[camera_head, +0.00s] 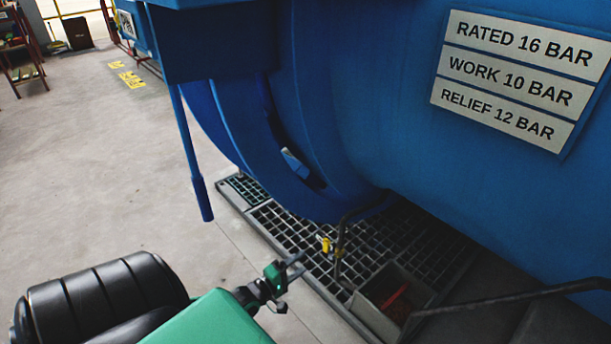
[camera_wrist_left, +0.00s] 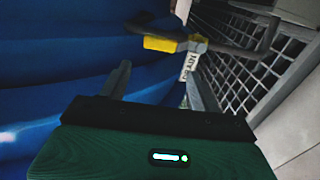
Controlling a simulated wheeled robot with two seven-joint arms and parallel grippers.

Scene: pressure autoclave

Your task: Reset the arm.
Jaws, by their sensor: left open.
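My left gripper (camera_head: 290,281) is at the lower middle of the head view, at the end of my green and black arm. Its fingers are open and nothing is between them. In the wrist view my left gripper (camera_wrist_left: 158,88) shows two grey fingers apart. A yellow-handled valve (camera_head: 326,244) on a thin pipe stands beyond the fingertips in the head view. The yellow handle (camera_wrist_left: 160,44) and a white tag reading DRAIN (camera_wrist_left: 188,66) show ahead of the fingers in the wrist view. I cannot tell whether the gripper touches the valve. My right gripper is not in view.
The large blue autoclave (camera_head: 390,110) fills the right, with a pressure sign (camera_head: 519,76). A floor grating (camera_head: 285,226) runs beneath it. A grey box (camera_head: 372,312) with something red inside sits on the grating. A blue post (camera_head: 190,150) hangs at the left. Open concrete floor (camera_head: 90,190) lies left.

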